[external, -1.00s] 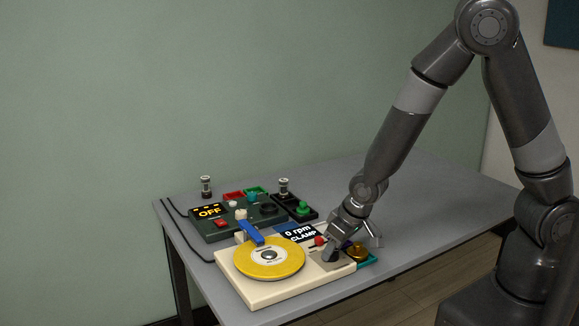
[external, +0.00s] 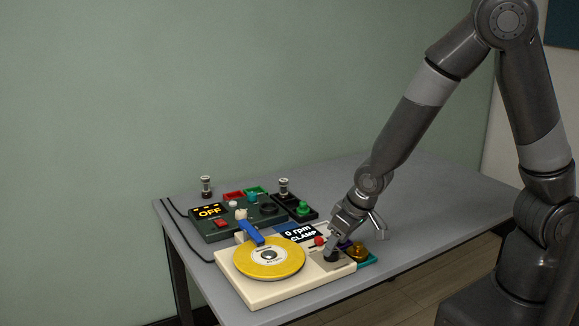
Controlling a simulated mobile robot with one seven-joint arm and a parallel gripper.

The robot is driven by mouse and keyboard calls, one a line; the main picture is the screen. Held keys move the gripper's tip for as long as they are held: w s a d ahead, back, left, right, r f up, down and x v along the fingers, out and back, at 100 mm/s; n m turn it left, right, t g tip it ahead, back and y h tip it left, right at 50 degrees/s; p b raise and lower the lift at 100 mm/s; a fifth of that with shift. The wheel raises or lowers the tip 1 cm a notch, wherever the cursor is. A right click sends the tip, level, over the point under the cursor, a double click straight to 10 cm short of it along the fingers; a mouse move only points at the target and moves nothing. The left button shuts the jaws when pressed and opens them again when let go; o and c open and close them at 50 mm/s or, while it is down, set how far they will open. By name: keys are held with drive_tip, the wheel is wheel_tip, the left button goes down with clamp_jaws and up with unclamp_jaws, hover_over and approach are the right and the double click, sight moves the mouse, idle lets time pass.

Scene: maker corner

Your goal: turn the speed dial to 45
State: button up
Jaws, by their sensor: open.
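A cream machine (external: 268,295) with a yellow disc (external: 282,268) stands on the grey table. Its display (external: 301,233) reads "0 rpm" and "CLAMP". A small black knob (external: 332,256) on a grey plate (external: 345,262) sits at the machine's right end; I take it for the speed dial. Its markings are too small to read. My gripper (external: 350,240) is open at this end, with one finger close to the knob and the other out to the right. I cannot tell whether the finger touches the knob.
A blue lever (external: 250,231) and a red knob (external: 320,241) stand on the machine. A dark green unit (external: 232,228) showing "OFF" stands behind it. A brass-coloured round part (external: 358,249) lies close to my gripper. The table's right part is clear.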

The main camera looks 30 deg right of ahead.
drive_tip(key=v, duration=0.8)
idle(0.4)
drive_tip(key=shift+s, duration=0.1)
drive_tip(key=shift+o, duration=0.2)
drive_tip(key=shift+r, duration=0.1)
drive_tip(key=m+g+h, duration=0.1)
drive_tip(key=g+h, duration=0.1)
drive_tip(key=g, duration=0.2)
hover_over(334, 251)
drive_tip(key=shift+w+a+r, duration=0.2)
drive_tip(key=shift+r, duration=0.1)
wheel_tip(334, 251, down, 11)
drive_tip(key=shift+r, duration=0.15)
idle(0.6)
drive_tip(key=shift+c, duration=0.5)
